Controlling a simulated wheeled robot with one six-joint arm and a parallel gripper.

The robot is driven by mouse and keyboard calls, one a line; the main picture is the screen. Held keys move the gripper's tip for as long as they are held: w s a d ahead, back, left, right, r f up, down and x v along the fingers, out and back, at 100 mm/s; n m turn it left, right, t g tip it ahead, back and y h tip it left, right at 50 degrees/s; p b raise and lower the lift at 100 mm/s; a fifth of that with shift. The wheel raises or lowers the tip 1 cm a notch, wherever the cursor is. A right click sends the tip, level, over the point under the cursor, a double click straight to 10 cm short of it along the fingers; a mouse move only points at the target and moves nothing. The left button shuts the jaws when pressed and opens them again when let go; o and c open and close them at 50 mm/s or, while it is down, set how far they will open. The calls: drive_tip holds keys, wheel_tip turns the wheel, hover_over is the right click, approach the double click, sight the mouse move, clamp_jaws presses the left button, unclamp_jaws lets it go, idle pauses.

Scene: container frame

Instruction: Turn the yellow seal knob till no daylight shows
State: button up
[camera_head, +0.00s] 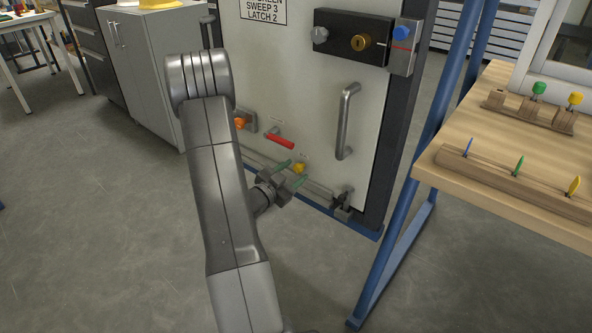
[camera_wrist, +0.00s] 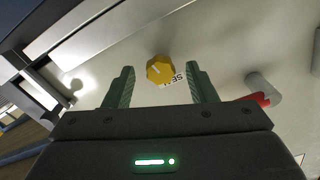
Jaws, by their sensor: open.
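The yellow seal knob (camera_head: 299,168) is low on the pale door panel (camera_head: 310,105), above the door's bottom edge. In the wrist view the knob (camera_wrist: 160,70) is faceted, with a pale pointer mark and a partly hidden label beside it. My gripper (camera_head: 291,173) is open, its green fingers pointing at the panel. In the wrist view the fingers (camera_wrist: 162,88) are on either side of the knob in the picture, apart from it. I cannot tell the exact distance to the knob. Any daylight at the door's bottom edge cannot be made out.
A red lever (camera_head: 280,141) and an orange knob (camera_head: 240,122) are left of the yellow knob. A door handle (camera_head: 347,121) is above right, and a dark latch (camera_head: 342,199) is at the lower right. A blue frame post (camera_head: 425,150) and wooden table (camera_head: 520,140) stand right.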

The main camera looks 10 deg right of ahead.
drive_tip(key=p+v, duration=0.2)
drive_tip(key=v, duration=1)
drive_tip(key=b+x, duration=0.2)
drive_tip(key=x, duration=1.2)
drive_tip(key=shift+b, duration=0.35)
drive_tip(key=shift+a+r+p, duration=0.1)
drive_tip(key=shift+p, duration=0.2)
drive_tip(key=shift+b, duration=0.35)
